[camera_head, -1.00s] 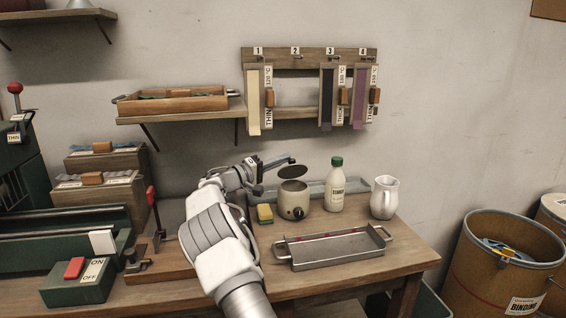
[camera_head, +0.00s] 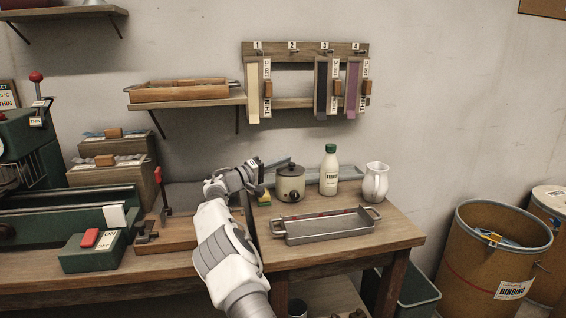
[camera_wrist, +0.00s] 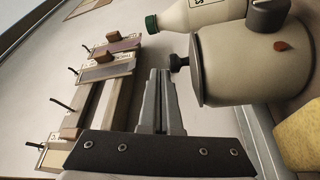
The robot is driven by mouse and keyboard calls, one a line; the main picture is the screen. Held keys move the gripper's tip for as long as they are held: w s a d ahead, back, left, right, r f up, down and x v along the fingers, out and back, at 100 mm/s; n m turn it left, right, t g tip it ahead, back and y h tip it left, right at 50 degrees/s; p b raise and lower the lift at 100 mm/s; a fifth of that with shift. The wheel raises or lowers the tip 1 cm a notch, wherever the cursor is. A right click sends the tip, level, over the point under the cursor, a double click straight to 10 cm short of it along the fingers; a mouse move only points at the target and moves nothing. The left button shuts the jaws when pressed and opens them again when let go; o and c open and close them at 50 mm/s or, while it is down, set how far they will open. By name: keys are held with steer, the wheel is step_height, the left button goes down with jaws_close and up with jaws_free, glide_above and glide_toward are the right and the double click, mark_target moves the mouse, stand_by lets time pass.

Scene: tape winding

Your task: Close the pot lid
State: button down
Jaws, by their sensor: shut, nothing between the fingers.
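The cream pot (camera_head: 291,187) stands on the bench beside the bottle. Its dark lid (camera_head: 291,169) lies flat across the top. In the wrist view the pot (camera_wrist: 245,65) appears turned sideways, with the lid rim (camera_wrist: 196,72) against its mouth and the round black knob (camera_wrist: 178,62) sticking out. My gripper (camera_head: 287,160) is beside the pot's top, at about lid height. In the wrist view my gripper's fingers (camera_wrist: 160,72) are together and empty, close to the knob. I cannot tell whether they touch it.
A white bottle with a green cap (camera_head: 329,172) and a white jug (camera_head: 375,183) stand right of the pot. A metal tray (camera_head: 325,228) lies in front. A yellow sponge (camera_head: 263,198) is left of the pot. A rack with strips (camera_head: 305,85) hangs behind.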

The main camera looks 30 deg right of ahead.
mark_target(285, 173)
steer(key=shift+s+f+m+b, duration=0.15)
steer(key=shift+f+m+b, duration=0.15)
steer(key=shift+f+m, duration=0.25)
steer(key=shift+f, duration=0.15)
step_height(285, 173, up, 5)
steer(key=shift+f+p, duration=0.1)
steer(key=shift+p, duration=0.95)
steer(key=shift+s+d+r, duration=0.2)
steer(key=shift+s+r, duration=0.2)
steer(key=s+d+r+p, duration=0.1)
steer(key=s+d+r, duration=0.5)
steer(key=s, duration=0.2)
steer(key=shift+s+d+r, duration=0.15)
steer(key=shift+d+r, duration=0.05)
steer(key=shift+d, duration=0.2)
